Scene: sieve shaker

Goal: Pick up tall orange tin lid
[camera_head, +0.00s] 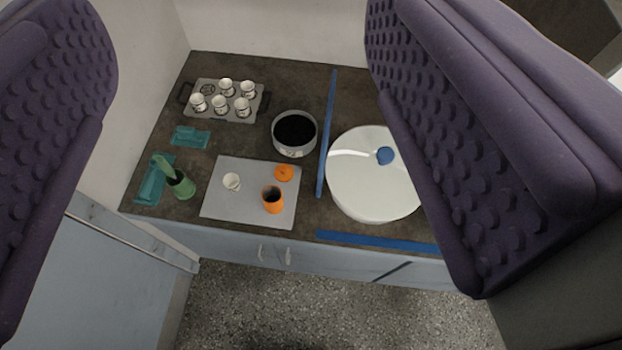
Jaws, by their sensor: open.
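The orange lid (284,172) lies flat on the grey mat (225,206) near its upper right corner. The tall orange tin (273,202) stands just below the lid on the same mat, with a dark open top. My gripper (242,140) shows as two large purple padded fingers at the left and right of the view. The fingers are wide apart with nothing between them, high above the counter. The lid is well beyond them and fully visible.
A small white cup (231,181) is left of the lid. A dark-filled pot (294,133) stands behind it. A tray (262,101) with several cups, a green object (181,185) and teal pieces (190,137) are at left.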

